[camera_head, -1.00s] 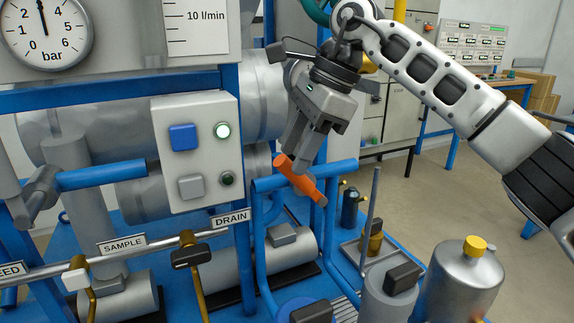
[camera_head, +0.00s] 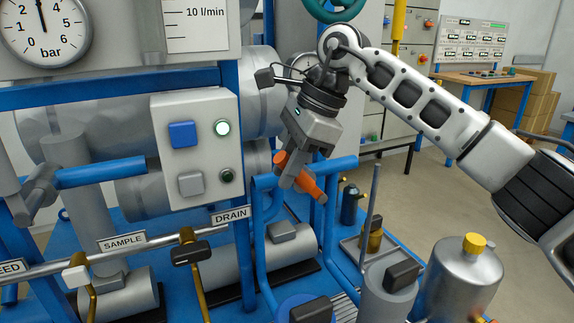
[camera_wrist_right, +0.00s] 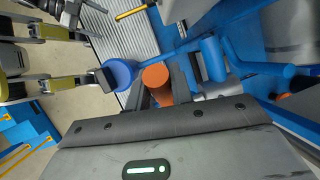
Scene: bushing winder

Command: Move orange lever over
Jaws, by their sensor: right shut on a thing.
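The orange lever (camera_head: 311,186) is a short tilted cylinder by the blue pipe frame, right of the button box in the head view. My right gripper (camera_head: 293,173) reaches down to it from above, and its fingers are shut around the lever's upper part. The fingers hide part of the lever, and its lower end shows below them. In the right wrist view the round orange end of the lever (camera_wrist_right: 155,76) shows between the two dark fingers. My left gripper is not in view.
A button box (camera_head: 198,150) stands left of the gripper. Blue pipes (camera_head: 338,167) surround the lever closely. A thin grey rod (camera_head: 369,200) and a metal canister with a yellow cap (camera_head: 474,244) stand to the right. Open floor (camera_head: 440,190) lies beyond.

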